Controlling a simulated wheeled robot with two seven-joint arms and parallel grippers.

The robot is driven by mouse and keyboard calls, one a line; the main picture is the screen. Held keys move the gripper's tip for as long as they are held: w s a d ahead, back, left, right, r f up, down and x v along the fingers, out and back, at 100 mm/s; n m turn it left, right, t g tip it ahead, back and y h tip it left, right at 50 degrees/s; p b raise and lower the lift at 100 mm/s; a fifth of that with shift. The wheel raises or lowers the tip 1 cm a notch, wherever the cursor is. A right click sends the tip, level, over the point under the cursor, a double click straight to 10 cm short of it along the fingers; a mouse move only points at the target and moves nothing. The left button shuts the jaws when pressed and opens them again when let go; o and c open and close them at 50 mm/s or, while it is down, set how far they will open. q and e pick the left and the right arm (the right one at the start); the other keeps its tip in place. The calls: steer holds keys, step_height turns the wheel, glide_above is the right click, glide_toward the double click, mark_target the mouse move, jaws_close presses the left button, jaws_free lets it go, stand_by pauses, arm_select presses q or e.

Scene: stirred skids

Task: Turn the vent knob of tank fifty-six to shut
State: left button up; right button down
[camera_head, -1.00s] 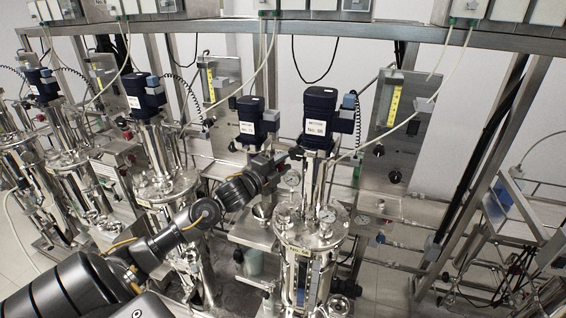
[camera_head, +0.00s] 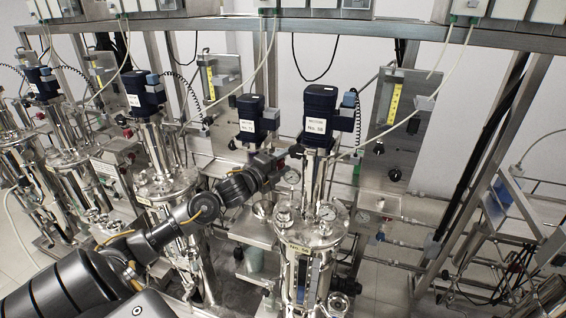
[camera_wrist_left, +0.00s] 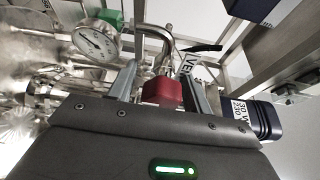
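My left gripper (camera_head: 277,163) reaches in from the left beside the upper part of the front steel tank (camera_head: 318,238), below its dark blue motor (camera_head: 319,112). In the left wrist view a red knob (camera_wrist_left: 164,92) lies between the two fingers of my left gripper (camera_wrist_left: 160,78). The fingers look apart, one on each side of the knob, with a gap at the left. My right gripper is not in view.
A round gauge (camera_wrist_left: 95,40) and bent steel pipes stand close to the fingers. A second blue motor (camera_head: 251,117) stands left of the front tank. More tanks (camera_head: 165,185) line the left side. A panel with a yellow scale (camera_head: 396,102) stands behind. Hoses hang from above.

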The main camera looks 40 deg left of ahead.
arm_select(q)
steer(key=shift+s, duration=0.15)
steer(key=shift+s+f, duration=0.1)
steer(key=shift+s, duration=0.2)
steer(key=shift+s+a+r+b, duration=0.15)
steer(key=shift+s+b, duration=0.8)
steer(key=shift+s, duration=1.55)
steer(key=shift+s+a+r+b, duration=0.15)
steer(key=shift+s+b, duration=0.75)
steer(key=shift+s, duration=1.6)
